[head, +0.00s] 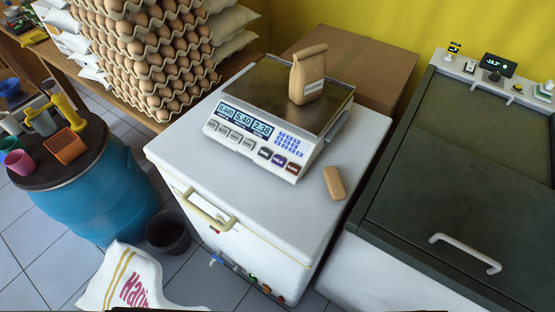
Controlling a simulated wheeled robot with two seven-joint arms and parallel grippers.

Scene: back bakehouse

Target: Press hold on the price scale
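The price scale (250,141) stands on a white chest freezer in the middle of the head view. Its display (246,121) is lit and seems to read 0.440, 5.40 and 2.38. A brown paper bag (308,78) stands upright on the scale's metal plate (262,85). Along the front panel's lower right is a row of dark, purple and brownish-red keys. The purple middle key (279,160) seems to be marked HOLD; the print is small. A blue number pad (290,143) sits above them. Neither of my grippers is in view.
A tan oblong object (334,183) lies on the white freezer (185,150), right of the scale. A cardboard box (375,65) is behind. A dark-lidded freezer (410,205) stands right. Egg trays (150,60), a blue drum (100,195) and a black bucket (168,232) stand left.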

